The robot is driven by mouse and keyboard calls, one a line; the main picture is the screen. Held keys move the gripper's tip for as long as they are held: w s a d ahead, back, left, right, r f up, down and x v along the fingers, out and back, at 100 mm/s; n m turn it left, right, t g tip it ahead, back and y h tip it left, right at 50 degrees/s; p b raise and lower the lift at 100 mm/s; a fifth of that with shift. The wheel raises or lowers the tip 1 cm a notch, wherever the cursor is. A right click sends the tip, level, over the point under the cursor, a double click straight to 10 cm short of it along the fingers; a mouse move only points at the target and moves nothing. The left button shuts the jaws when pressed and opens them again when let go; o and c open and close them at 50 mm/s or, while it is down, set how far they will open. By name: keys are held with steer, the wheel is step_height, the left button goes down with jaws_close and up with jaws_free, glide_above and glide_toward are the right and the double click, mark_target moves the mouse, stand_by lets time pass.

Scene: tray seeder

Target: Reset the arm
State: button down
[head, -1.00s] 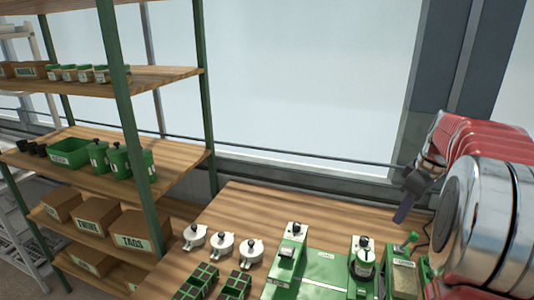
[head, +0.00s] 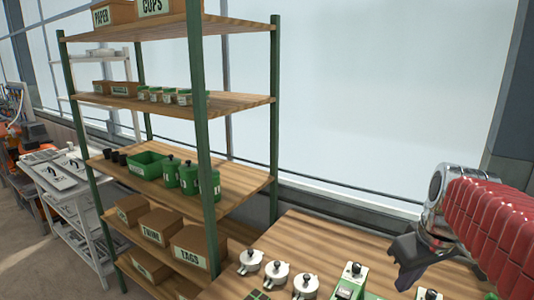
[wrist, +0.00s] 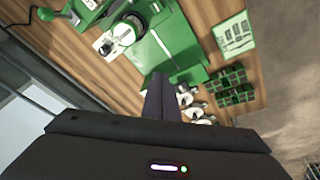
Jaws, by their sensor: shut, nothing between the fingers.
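My gripper (head: 405,278) shows at the lower right of the head view, dark, hanging over the right part of the wooden table. In the wrist view its two fingers (wrist: 160,97) lie together, with nothing between them. Beyond them is the green tray seeder (wrist: 165,55), with a round white-and-green part and a green-knobbed lever (wrist: 44,15). In the head view only the seeder's upper parts (head: 352,272) show at the bottom edge; the rest is cut off. My gripper is apart from everything.
Three white lidded pots (head: 277,273) stand on the wooden table (head: 310,240). Green cell trays (wrist: 232,85) and a pale green labelled sheet (wrist: 235,38) lie on it in the wrist view. A shelf rack (head: 235,102) with boxes and canisters stands left. A window is behind.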

steer(key=s+a+f+m+t, duration=0.1)
steer(key=s+a+f, duration=0.1)
steer(key=s+a, duration=0.3)
steer(key=s+a+f+m+t, duration=0.1)
steer(key=s+a+f, duration=0.1)
steer(key=s+a, duration=0.3)
steer(key=a, duration=0.3)
steer(key=shift+s+a+f, duration=0.2)
steer(key=shift+s+f, duration=0.05)
steer(key=shift+f, duration=0.05)
steer(key=shift+d+m, duration=0.15)
steer(key=shift+m, duration=0.15)
